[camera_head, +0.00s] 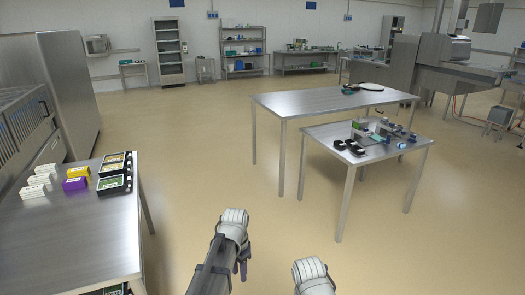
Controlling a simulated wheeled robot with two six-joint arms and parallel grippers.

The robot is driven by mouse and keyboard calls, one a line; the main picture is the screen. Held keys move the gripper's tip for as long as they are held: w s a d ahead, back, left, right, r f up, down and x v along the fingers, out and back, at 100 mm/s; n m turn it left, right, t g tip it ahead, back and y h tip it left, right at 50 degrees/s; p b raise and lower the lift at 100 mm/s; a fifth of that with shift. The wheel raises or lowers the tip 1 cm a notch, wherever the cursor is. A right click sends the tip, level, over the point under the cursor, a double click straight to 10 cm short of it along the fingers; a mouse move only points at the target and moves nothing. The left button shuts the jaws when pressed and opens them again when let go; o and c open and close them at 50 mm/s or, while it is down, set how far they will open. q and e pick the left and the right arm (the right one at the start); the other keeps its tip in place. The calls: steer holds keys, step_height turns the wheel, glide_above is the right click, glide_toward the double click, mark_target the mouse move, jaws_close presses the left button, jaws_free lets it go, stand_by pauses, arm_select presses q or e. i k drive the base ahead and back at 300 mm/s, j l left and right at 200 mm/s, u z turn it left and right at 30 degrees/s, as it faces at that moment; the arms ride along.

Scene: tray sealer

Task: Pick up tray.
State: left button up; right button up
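Dark trays lie on the left steel table. One tray (128,163) has a pale and yellowish inside, and another tray (128,183) in front of it holds something green. Which one the task means, I cannot tell. My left gripper (241,266) hangs low at the bottom middle, to the right of the left table and well apart from the trays. Its dark fingers are partly behind my arm, so their opening is unclear. Nothing is visibly held. Of my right arm only a white rounded part shows at the bottom edge; its fingers are out of view.
The left table (70,240) also carries white boxes (42,179), a yellow box (79,172) and a purple box (75,184). A small table (335,133) with tools and a longer steel table (300,103) stand at right. Open floor (200,150) lies between.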

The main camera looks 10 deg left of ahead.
mark_target(115, 185)
steer(key=i+u, duration=0.15)
steer(key=i, duration=0.35)
steer(key=i+l+u, duration=0.1)
steer(key=i, duration=0.4)
steer(key=i+l+u, duration=0.15)
steer(key=i, duration=0.35)
steer(key=i+l+u, duration=0.1)
steer(key=i, duration=0.4)
steer(key=i+j+u, duration=0.15)
steer(key=i+u, duration=0.75)
steer(key=i+l+u, duration=0.3)
steer(key=i+u, duration=0.15)
steer(key=i+l+u, duration=0.35)
steer(key=i+u, duration=0.15)
